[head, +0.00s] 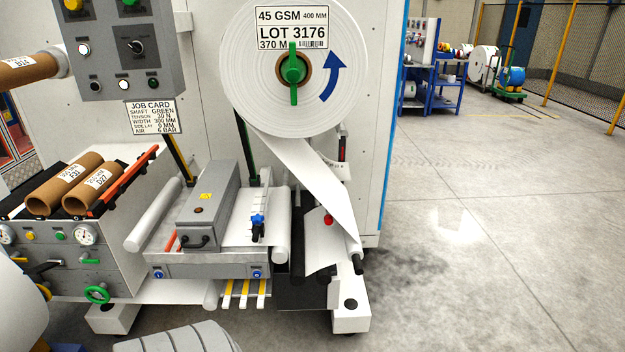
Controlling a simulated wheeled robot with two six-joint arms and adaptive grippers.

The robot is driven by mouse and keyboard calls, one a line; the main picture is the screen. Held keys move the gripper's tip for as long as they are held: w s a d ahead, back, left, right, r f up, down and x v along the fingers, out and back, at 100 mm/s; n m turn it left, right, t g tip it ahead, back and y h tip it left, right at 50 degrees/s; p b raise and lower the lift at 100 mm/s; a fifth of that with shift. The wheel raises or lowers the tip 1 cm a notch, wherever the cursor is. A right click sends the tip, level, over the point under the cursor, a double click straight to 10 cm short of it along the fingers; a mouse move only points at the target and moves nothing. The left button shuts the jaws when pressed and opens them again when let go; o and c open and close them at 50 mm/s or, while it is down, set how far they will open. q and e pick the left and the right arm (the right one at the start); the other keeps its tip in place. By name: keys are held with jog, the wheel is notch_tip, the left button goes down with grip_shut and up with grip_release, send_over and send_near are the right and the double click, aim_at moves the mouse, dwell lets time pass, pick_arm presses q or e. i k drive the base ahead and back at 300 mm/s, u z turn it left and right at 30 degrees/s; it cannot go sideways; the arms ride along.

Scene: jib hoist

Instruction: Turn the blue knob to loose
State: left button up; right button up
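A blue knob (257,220) sits on top of a small dark holder on the white web, at the right of the grey box on the machine's front table (205,265). It is small, and I cannot read any marking or tell its turned position. Two small round blue parts also show on the front face of that table, one at the left (158,274) and one at the right (257,275). Neither of my grippers is in view, and nothing touches the blue knob.
A grey box (212,205) with a black handle lies left of the knob. A large white roll (255,85) hangs above, its web slanting down right. Cardboard cores (65,185) lie at left. A control box (125,50) overhangs upper left. The floor (480,240) at right is clear.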

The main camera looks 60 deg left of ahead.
aim_at(257, 220)
jog(key=u, duration=0.15)
jog(key=i, duration=1.3)
jog(key=u, duration=1.2)
jog(key=i, duration=0.8)
jog(key=u, duration=1)
jog(key=i, duration=0.25)
jog(key=u, duration=0.15)
